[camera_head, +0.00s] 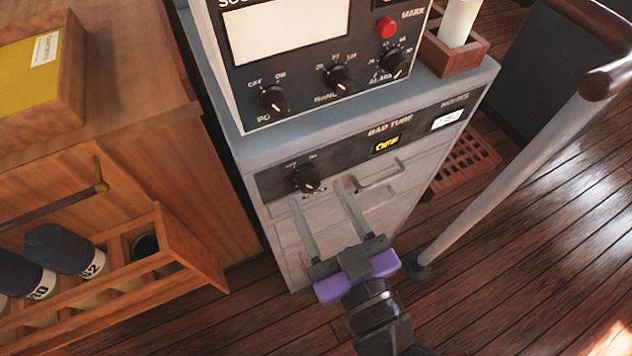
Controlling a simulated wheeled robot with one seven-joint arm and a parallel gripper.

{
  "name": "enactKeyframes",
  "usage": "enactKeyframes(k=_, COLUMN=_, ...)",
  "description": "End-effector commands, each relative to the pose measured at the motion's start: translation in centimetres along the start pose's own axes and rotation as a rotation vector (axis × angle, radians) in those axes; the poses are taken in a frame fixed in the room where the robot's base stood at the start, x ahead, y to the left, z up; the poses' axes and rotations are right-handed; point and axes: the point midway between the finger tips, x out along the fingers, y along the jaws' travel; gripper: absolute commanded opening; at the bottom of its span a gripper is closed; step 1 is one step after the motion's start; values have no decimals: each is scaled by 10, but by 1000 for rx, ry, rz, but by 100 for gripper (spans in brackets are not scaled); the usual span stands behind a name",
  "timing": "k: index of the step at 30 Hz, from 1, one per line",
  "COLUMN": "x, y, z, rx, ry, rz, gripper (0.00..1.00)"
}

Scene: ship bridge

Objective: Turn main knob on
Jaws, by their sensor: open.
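Two black knobs have off/on markings, and I cannot read which is the main one. One knob (306,177) is on the dark strip of the grey cabinet, left of the "BAD TUBE" label. The other knob (273,99) is at the lower left of the instrument face above. My gripper (320,193) is open and empty, its two long grey fingers spread and pointing up toward the cabinet front. In the picture its tips are just below the strip knob, one on each side; contact is not clear.
The instrument also has a range knob (338,78), an alarm knob (394,63) and a red button (386,27). A yellow "OFF" display (386,145) sits on the strip. A drawer handle (381,174) and metal rail (500,180) are to the right. A wooden rack (190,255) stands left.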

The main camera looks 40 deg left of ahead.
Motion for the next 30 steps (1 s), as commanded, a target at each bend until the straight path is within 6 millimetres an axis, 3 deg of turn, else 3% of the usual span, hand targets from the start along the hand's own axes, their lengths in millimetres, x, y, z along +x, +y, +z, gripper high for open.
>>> enactKeyframes(k=7, x=26, y=0, z=-1, rx=1, ry=1, rz=-1, gripper=54)
enactKeyframes(k=17, x=30, y=0, z=0, rx=1, ry=0, rz=1, gripper=54)
enactKeyframes(k=25, x=30, y=0, z=0, rx=1, ry=0, rz=1, gripper=1)
enactKeyframes(k=30, x=30, y=0, z=0, rx=4, ry=0, rz=1, gripper=0)
